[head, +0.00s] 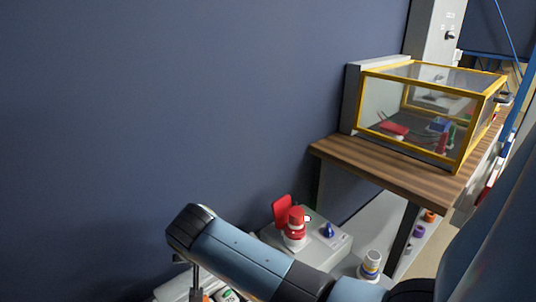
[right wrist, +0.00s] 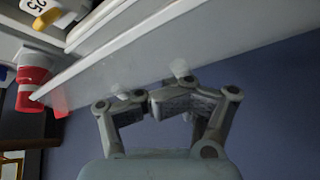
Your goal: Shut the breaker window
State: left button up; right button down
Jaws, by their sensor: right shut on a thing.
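In the head view my right arm reaches in from the lower right, and its gripper (head: 196,284) hangs down, mostly cut off by the frame's bottom edge. In the right wrist view my right gripper (right wrist: 170,103) is shut at the lower edge of a long pale grey panel (right wrist: 140,58), which appears to be the breaker window. Two small white stubs stick out of that edge by the fingers. What lies between the finger pads is hard to make out. A breaker face (right wrist: 45,12) with a yellow knob and the number 25 shows at upper left. My left gripper is out of view.
A grey box (head: 322,240) with a red button, raised red flap and blue knob stands right of my wrist. A wooden shelf (head: 390,167) carries a yellow-framed clear case (head: 428,115). The dark blue wall behind is bare.

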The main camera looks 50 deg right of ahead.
aim_at(219, 293)
jog(key=s+f, duration=0.2)
jog(key=s+a+f+g, duration=0.1)
jog(key=s+f, duration=0.1)
jog(key=s+f+g, duration=0.1)
jog(key=s+f, duration=0.1)
jog(key=f, duration=0.1)
jog(key=shift+s+a+f+y, duration=0.1)
jog(key=shift+a+y, duration=0.2)
notch_tip(219, 293, up, 7)
jog(key=p, duration=0.7)
jog(key=shift+a+p, duration=0.15)
jog(key=shift+p, duration=0.2)
jog(key=shift+w, duration=0.2)
jog(key=shift+w+d+r, duration=0.1)
jog(key=shift+d+r, duration=0.1)
jog(key=shift+d, duration=0.05)
